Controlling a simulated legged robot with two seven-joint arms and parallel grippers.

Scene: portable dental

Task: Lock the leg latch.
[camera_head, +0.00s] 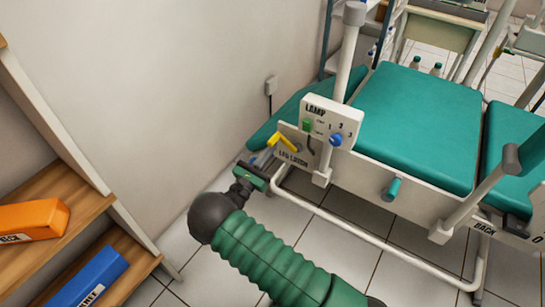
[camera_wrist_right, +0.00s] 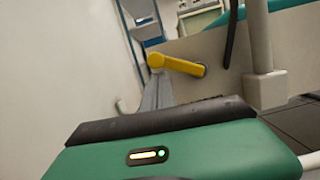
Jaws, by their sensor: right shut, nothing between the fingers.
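The yellow leg latch handle (camera_head: 284,142) sits on the white panel at the near end of the teal dental chair, just above the "LEG LATCH" label (camera_head: 292,157). In the right wrist view the yellow handle (camera_wrist_right: 180,66) lies nearly level, its free end to the left and its pivot on the panel at the right. My right gripper (camera_head: 265,161) is shut and empty, just left of and below the handle. I cannot tell from these views whether it touches the handle. My left gripper is not in view.
The "LAMP" panel (camera_head: 331,122) with a green knob and a blue knob (camera_head: 336,140) stands beside the latch, under a white post (camera_head: 350,50). A teal-tipped knob (camera_head: 392,188) is on the chair's side. Wooden shelves (camera_head: 60,190) with orange and blue boxes stand at the left.

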